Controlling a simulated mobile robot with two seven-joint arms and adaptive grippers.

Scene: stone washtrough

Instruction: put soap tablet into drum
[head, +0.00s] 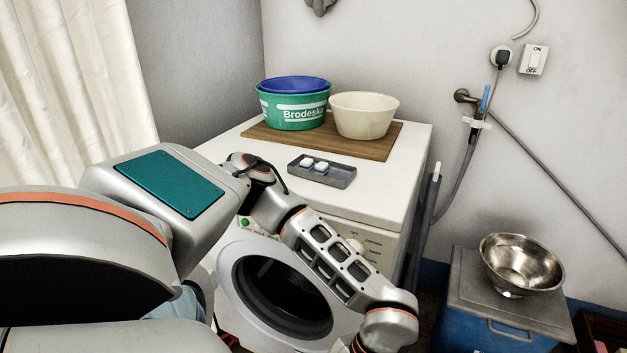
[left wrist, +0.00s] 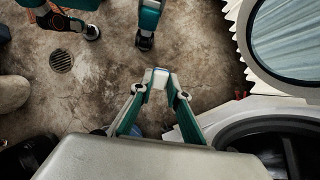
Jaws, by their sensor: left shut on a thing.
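In the left wrist view my left gripper (left wrist: 160,80) is shut on a small whitish soap tablet (left wrist: 159,76) between its fingertips. It is above the floor, in front of the washing machine and to the left of the drum opening, apart from it. The dark round drum opening (left wrist: 265,150) shows at lower right there, and in the head view (head: 290,290), partly behind my left arm. The round glass door (left wrist: 285,40) stands open at upper right of the wrist view. In the head view my left gripper is below the frame. My right gripper is not in view.
The white washing machine (head: 412,150) carries a grey tray (head: 340,179) with two white tablets (head: 313,164), and a wooden board (head: 378,150) with a green basin (head: 290,108) and cream bowl (head: 364,115). A metal bowl (head: 522,264) stands on a blue box (head: 500,325) at right.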

